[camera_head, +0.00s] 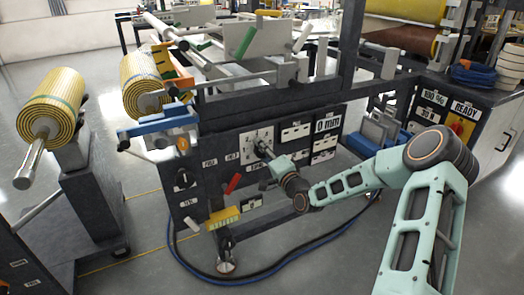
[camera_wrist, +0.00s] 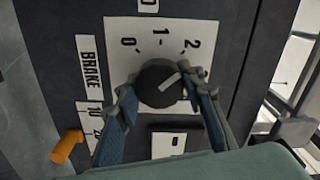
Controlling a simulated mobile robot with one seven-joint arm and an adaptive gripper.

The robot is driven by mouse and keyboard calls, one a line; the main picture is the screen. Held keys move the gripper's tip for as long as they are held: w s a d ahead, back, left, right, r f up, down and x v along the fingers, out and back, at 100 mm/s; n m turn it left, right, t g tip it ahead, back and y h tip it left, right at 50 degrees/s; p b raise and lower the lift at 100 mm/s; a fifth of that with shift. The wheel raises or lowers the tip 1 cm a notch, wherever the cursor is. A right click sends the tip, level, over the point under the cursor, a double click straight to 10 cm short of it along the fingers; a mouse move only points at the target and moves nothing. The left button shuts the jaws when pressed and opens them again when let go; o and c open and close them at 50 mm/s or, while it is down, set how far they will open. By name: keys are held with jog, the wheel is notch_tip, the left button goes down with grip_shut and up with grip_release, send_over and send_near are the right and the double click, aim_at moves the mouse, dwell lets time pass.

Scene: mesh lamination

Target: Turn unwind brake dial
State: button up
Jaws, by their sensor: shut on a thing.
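The unwind brake dial (camera_wrist: 158,80) is a round black knob with a pale pointer line. It sits on a white scale plate (camera_wrist: 182,28) marked 0, 1, 2 and more, beside a "BRAKE" label (camera_wrist: 90,68). The pointer slants up and right, towards the 2. My gripper (camera_wrist: 160,92) has its two blue-padded fingers on either side of the dial and is shut on it. In the head view my gripper (camera_head: 266,152) reaches the white plate (camera_head: 250,140) on the dark machine front; the dial there is mostly hidden by it.
An orange knob (camera_wrist: 67,147) sticks out at lower left in the wrist view. In the head view a red handle (camera_head: 232,183) and a yellow box (camera_head: 222,217) sit below the plate. Blue hoses (camera_head: 260,278) lie on the floor. Striped rolls (camera_head: 52,103) stand at left.

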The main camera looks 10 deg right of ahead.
dwell(0.3)
jog(key=o, duration=1.2)
jog(key=shift+c, duration=0.2)
jog(key=shift+s, duration=0.1)
jog(key=v, duration=1.2)
